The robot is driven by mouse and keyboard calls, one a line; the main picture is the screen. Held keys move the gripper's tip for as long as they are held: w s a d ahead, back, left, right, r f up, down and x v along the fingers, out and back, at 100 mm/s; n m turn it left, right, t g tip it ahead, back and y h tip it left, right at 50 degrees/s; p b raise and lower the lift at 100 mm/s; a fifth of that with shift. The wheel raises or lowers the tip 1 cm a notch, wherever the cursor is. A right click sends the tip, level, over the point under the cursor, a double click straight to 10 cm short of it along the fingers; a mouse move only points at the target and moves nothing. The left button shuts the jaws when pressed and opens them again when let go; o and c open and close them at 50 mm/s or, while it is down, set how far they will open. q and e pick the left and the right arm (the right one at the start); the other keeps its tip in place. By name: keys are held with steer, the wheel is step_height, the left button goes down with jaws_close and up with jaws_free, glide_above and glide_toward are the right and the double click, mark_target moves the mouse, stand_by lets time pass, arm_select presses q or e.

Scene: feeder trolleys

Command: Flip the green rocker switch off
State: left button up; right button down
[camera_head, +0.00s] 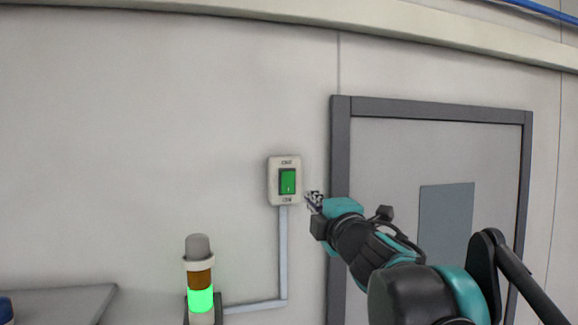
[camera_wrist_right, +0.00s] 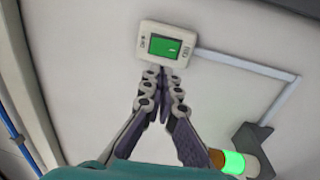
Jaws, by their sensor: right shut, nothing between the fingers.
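The green rocker switch (camera_head: 288,181) sits in a pale plate (camera_head: 272,187) on the wall, with small lettering above and below it. In the right wrist view the green rocker (camera_wrist_right: 164,47) shows just beyond the fingertips. My right gripper (camera_head: 309,198) is just to the right of the plate in the head view, its fingers pointing left at it. In the wrist view the right gripper (camera_wrist_right: 161,72) is shut and empty, its tips at the plate's edge; I cannot tell whether they touch. My left gripper is not in view.
A signal lamp (camera_head: 200,299) with a lit green section stands below left of the switch. A conduit (camera_head: 283,255) runs from the plate down to it. A grey-framed door (camera_head: 340,150) is to the right. A grey surface (camera_head: 60,302) lies at lower left.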

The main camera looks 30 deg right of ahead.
mark_target(289, 175)
steer(key=shift+a+r, duration=0.2)
steer(key=shift+s, duration=0.1)
steer(key=p+x, duration=0.2)
steer(key=x, duration=1.2)
steer(key=shift+r+p, duration=0.1)
steer(key=shift+p, duration=0.25)
steer(key=shift+w+r+p, duration=0.25)
steer(key=shift+w+p, duration=0.15)
steer(key=shift+p, duration=0.05)
steer(key=shift+f, duration=0.1)
